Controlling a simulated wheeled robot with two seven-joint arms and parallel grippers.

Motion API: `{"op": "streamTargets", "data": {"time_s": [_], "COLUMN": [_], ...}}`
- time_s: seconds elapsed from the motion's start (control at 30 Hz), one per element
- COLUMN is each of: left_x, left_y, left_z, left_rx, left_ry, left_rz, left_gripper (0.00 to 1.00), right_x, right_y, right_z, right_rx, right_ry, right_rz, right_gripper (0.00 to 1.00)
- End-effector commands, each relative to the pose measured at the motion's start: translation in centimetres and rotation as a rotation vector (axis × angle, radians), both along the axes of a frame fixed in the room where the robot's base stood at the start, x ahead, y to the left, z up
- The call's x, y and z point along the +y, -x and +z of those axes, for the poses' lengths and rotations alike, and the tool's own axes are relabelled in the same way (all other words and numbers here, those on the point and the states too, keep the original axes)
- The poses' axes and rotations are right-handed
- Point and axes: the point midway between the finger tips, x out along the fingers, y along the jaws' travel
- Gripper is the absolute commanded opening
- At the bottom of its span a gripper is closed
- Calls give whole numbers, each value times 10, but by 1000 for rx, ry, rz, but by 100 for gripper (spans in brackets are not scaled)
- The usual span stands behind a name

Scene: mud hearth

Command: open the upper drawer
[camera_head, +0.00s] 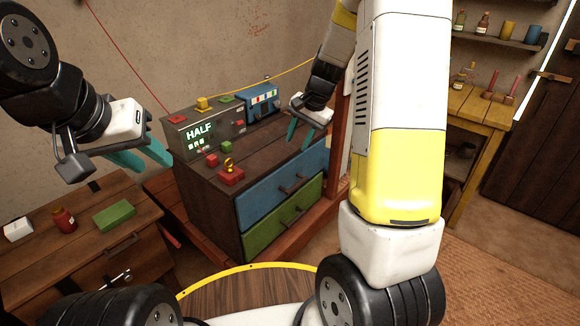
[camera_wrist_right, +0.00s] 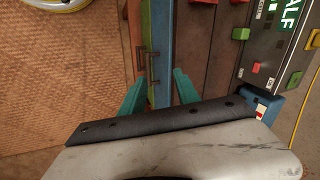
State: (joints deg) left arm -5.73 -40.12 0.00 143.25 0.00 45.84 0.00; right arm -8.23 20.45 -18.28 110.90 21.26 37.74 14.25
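The upper drawer has a blue front (camera_head: 258,205) with a dark bar handle (camera_head: 292,185). It sits in a brown wooden cabinet above a green lower drawer (camera_head: 259,238) and looks shut, flush with the green front. My left gripper (camera_head: 143,157) is open and empty, left of the cabinet.
A low wooden chest (camera_head: 80,245) is at left. My right arm covers the area right of the cabinet.

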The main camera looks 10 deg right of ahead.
Motion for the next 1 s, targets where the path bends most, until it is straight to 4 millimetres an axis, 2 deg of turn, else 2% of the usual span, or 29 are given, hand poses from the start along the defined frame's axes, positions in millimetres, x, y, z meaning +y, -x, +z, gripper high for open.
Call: {"op": "streamTargets", "data": {"time_s": [0.03, 0.1, 0.2, 0.3, 0.53, 0.8, 1.0], "left_x": [0, 0, 0, 0, 0, 0, 0], "left_y": [0, 0, 0, 0, 0, 0, 0], "left_z": [0, 0, 0, 0, 0, 0, 0], "left_rx": [0, 0, 0, 0, 0, 0, 0], "left_ry": [0, 0, 0, 0, 0, 0, 0], "left_rz": [0, 0, 0, 0, 0, 0, 0], "left_gripper": [36, 36, 36, 36, 36, 36, 36], "right_x": [-5, -13, -22, -28, -33, -28, -25], "right_y": [-13, -28, -43, -52, -59, -65, -69], "right_z": [-27, -57, -94, -121, -149, -191, -212], "right_rx": [35, 67, 100, 122, 139, 139, 138], "right_ry": [10, 21, 41, 56, 71, 70, 71], "right_rz": [-39, -91, -151, -190, -221, -220, -219], "right_gripper": [38, 38, 38, 38, 38, 38, 38]}}
